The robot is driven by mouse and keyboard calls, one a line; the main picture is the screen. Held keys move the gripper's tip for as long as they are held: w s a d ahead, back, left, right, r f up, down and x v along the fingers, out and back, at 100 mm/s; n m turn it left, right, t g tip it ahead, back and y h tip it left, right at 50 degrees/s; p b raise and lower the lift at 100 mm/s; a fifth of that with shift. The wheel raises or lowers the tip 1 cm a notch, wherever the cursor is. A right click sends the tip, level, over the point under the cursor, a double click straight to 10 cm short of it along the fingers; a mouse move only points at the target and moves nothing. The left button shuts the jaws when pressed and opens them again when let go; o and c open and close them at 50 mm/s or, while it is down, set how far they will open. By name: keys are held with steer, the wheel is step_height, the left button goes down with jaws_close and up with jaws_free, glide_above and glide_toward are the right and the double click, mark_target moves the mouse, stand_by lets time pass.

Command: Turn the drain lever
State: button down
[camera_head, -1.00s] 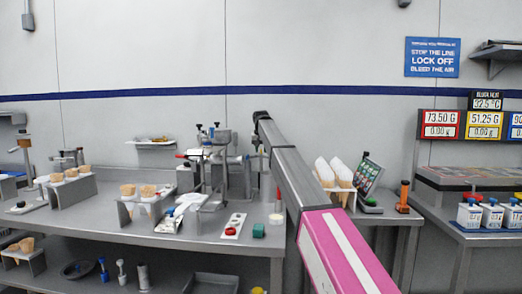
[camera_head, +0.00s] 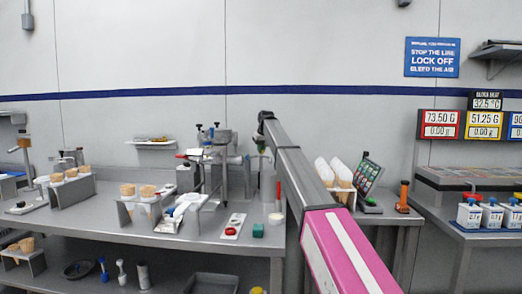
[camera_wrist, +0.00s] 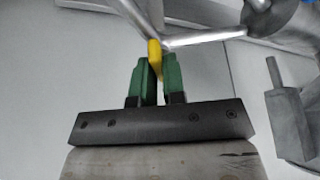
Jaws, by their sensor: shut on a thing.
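The drain lever shows in the wrist view as a small yellow handle (camera_wrist: 154,56). It sits between the two green fingers of my gripper (camera_wrist: 153,78), which are shut on it. The lever's far end meets grey metal bars and piping at the top of the wrist view. In the head view my gripper (camera_head: 262,150) is small, at the far end of my arm, beside the metal machine (camera_head: 215,160) at the back of the bench. The lever is too small to make out there.
A grey post (camera_wrist: 290,105) stands right of my gripper in the wrist view. A second table with a tablet (camera_head: 368,173) is to the right.

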steer(key=n+g+y, duration=0.1)
steer(key=n, duration=0.2)
steer(key=n+y, duration=0.1)
steer(key=n, duration=0.2)
steer(key=shift+w+d+n+g, duration=0.1)
steer(key=shift+w+n+g, duration=0.05)
steer(key=shift+n+g, duration=0.2)
steer(key=n+g, duration=0.2)
steer(key=n, duration=0.3)
steer(key=shift+n, duration=0.25)
steer(key=shift+g, duration=0.25)
steer(key=c, duration=1.2)
jaws_free()
steer(key=shift+y, duration=0.3)
steer(key=v, duration=1)
steer(key=shift+r, duration=0.4)
steer(key=shift+d, duration=0.1)
